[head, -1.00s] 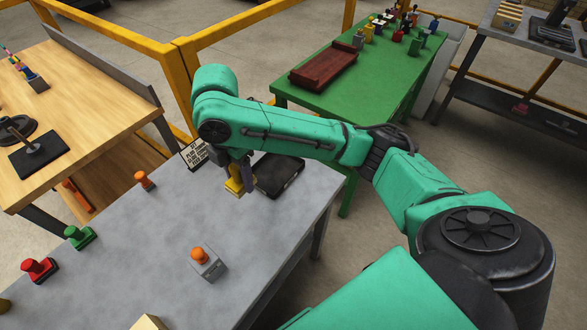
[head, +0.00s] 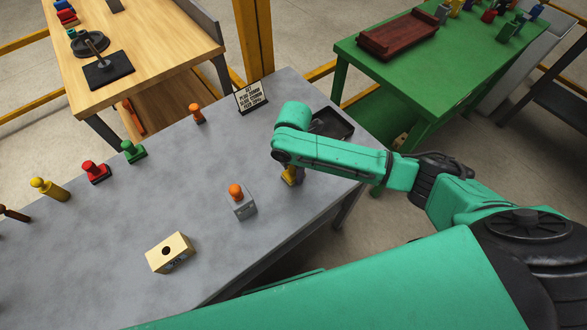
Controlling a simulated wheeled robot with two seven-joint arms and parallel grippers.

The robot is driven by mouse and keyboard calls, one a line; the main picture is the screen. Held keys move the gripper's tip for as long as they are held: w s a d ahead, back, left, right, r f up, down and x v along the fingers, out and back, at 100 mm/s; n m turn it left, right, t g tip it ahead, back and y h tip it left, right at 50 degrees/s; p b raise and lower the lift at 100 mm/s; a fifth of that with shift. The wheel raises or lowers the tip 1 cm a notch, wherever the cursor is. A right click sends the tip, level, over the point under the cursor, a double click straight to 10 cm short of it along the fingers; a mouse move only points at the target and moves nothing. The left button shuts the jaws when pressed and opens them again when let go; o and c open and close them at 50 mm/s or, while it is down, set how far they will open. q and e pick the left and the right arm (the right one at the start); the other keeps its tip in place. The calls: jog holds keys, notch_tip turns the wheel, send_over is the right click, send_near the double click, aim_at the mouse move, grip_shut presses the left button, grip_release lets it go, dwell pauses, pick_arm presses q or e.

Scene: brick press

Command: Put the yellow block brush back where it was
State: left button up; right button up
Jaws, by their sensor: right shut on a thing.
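The yellow block brush (head: 287,180) shows as a small yellow piece under the end of my right arm, in the right part of the grey table (head: 190,215). My right gripper (head: 296,174) points down and is shut on it; the arm's wrist hides most of the gripper. The brush is between the black tray (head: 332,123) and a grey block with an orange knob (head: 242,202). I cannot tell whether the brush touches the table. My left gripper is not in view.
Yellow (head: 50,189), red (head: 96,172) and green (head: 133,151) knobbed pieces stand along the far edge, with an orange one (head: 197,113) and a sign (head: 251,97). A pale block with a hole (head: 170,252) sits near the front. The table's middle is clear.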

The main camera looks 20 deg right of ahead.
jog(key=shift+d+f, duration=0.1)
jog(key=o, duration=1.2)
jog(key=shift+o, duration=0.5)
notch_tip(320, 180, up, 12)
jog(key=shift+r, duration=0.15)
